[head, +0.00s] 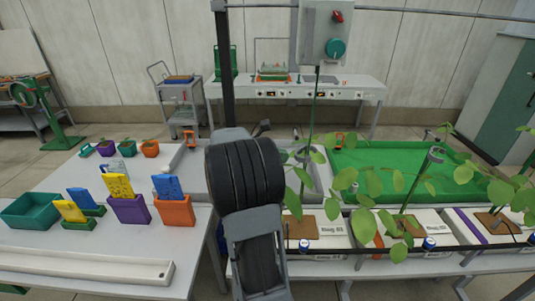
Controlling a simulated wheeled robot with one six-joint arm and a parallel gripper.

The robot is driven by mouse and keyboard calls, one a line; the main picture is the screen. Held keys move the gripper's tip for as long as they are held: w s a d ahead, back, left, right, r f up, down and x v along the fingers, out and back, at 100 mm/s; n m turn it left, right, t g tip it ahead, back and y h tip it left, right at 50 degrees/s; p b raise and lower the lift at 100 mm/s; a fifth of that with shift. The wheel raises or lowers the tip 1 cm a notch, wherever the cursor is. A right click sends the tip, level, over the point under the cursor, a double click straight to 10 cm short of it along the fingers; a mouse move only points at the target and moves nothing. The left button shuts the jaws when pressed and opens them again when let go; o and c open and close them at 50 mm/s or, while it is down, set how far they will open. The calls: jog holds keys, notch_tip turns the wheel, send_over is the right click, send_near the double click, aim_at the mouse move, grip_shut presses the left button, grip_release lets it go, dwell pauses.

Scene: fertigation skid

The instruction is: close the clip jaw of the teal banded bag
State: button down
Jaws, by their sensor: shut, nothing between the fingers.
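No teal band shows clearly on any bag. White grow bags lie in a row on the right bench. The left bag (332,243) has a tall plant, and my arm covers its left end. The middle bag (440,217) has an orange band (378,240), and the right bag (506,238) has a purple band (469,225). A small grey clip-like part (436,155) sits at the top of the middle plant's stem; whether its jaw is open cannot be told. My dark arm stands in the front middle. My gripper's fingers are not visible.
A left table holds a teal bin (30,210), purple (129,209) and orange (175,210) bins with cards, and a white channel (85,268). A green tray (385,165) lies behind the bags. A grey control box (326,30) hangs above. Leaves crowd the bags.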

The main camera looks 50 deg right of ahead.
jog(key=shift+s+d, duration=0.6)
